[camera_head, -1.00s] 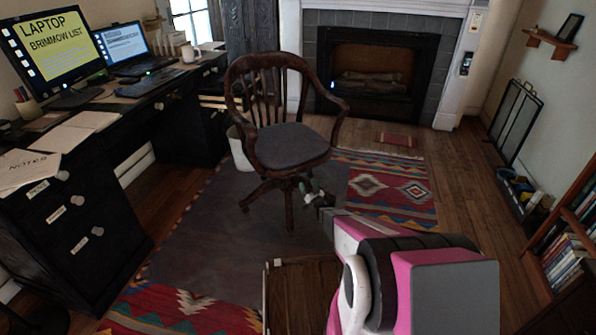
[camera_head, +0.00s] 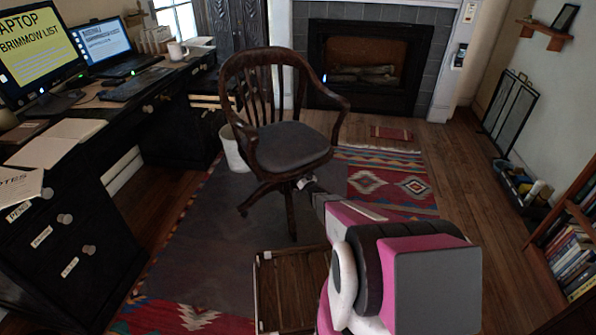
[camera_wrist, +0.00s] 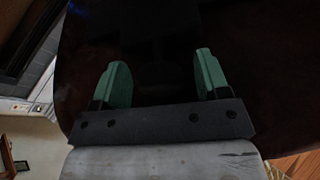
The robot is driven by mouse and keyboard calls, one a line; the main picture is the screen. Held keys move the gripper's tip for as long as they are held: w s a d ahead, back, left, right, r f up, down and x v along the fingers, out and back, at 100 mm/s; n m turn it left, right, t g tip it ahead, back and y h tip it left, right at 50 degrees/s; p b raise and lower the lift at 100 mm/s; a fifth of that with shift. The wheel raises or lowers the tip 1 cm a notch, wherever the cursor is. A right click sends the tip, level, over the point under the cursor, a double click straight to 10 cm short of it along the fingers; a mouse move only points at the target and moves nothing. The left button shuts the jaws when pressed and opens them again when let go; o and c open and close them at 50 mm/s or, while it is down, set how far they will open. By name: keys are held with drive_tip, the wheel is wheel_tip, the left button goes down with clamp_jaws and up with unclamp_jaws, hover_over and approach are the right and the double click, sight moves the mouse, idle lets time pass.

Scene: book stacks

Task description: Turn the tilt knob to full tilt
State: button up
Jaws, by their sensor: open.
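The wooden swivel chair (camera_head: 290,140) with a dark seat pad stands on the rug in the middle of the head view, its arms and slatted back upright. My gripper (camera_head: 306,182) reaches in under the front edge of its seat. The wrist view shows two green fingers of my gripper (camera_wrist: 160,62) spread apart with nothing between them. Beyond them a dark brown surface, apparently the seat's underside, fills most of that view. I cannot make out the tilt knob in either view; the area under the seat is very dark.
A black desk (camera_head: 70,235) with a monitor, laptop and papers runs along the left. A white bin (camera_head: 235,150) stands behind the chair. A wooden crate-like box (camera_head: 290,290) lies on the floor in front. A bookshelf (camera_head: 575,240) stands at the right.

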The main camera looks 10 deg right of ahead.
drive_tip(key=c, duration=0.9)
drive_tip(key=shift+d+n+g+y, duration=0.1)
drive_tip(key=shift+n+g+y, duration=0.55)
drive_tip(key=shift+n, duration=1.15)
drive_tip(key=shift+n+g+y, duration=0.25)
drive_tip(key=shift+n+y, duration=0.8)
drive_tip(key=shift+n, duration=0.75)
drive_tip(key=shift+c, duration=0.2)
drive_tip(key=o, duration=0.9)
drive_tip(key=shift+o, duration=0.2)
